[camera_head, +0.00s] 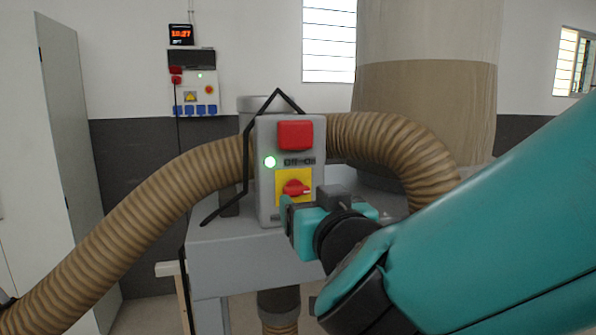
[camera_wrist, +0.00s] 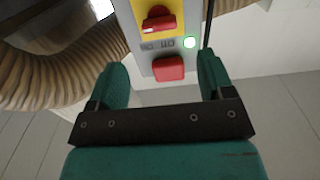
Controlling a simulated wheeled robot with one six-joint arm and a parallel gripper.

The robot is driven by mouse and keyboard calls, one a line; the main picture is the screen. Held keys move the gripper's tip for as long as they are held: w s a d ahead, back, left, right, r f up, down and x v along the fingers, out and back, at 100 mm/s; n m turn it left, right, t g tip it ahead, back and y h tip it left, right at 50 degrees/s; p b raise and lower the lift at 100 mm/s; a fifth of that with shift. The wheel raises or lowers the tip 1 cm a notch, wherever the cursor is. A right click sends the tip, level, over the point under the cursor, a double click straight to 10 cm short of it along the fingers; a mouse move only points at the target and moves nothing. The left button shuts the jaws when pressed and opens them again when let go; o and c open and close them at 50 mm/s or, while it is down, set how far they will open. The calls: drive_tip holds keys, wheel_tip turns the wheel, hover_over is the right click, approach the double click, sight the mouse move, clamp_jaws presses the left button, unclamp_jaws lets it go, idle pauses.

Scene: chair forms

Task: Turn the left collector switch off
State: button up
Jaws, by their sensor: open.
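My gripper (camera_head: 325,208) is in front of the box's lower part, partly covering the plate's bottom edge. In the wrist view, seen upside down, my open, empty fingers (camera_wrist: 162,75) stand either side of the red button (camera_wrist: 168,68). The knob (camera_wrist: 158,20) and lit lamp (camera_wrist: 190,42) are beyond them. I see no contact.
Ribbed brown hoses (camera_head: 150,225) run left and right behind the box, close beside it. The box stands on a grey machine housing (camera_head: 225,250) under a large beige filter bag (camera_head: 425,100). A wall panel (camera_head: 195,90) and a pale cabinet (camera_head: 40,150) are farther back.

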sight(298, 190)
drive_tip(key=p+x, duration=0.3)
drive_tip(key=x, duration=0.3)
drive_tip(key=shift+w+r+p, duration=0.15)
drive_tip(key=shift+w+p, duration=0.2)
drive_tip(key=shift+p+x, duration=0.3)
drive_tip(key=shift+x, duration=0.55)
drive_tip(key=shift+a, duration=0.1)
drive_tip(key=shift+c, duration=0.4)
drive_tip(key=shift+s, duration=0.1)
drive_tip(key=c, duration=0.8)
drive_tip(key=shift+f, duration=0.25)
drive_tip(key=shift+c, duration=0.2)
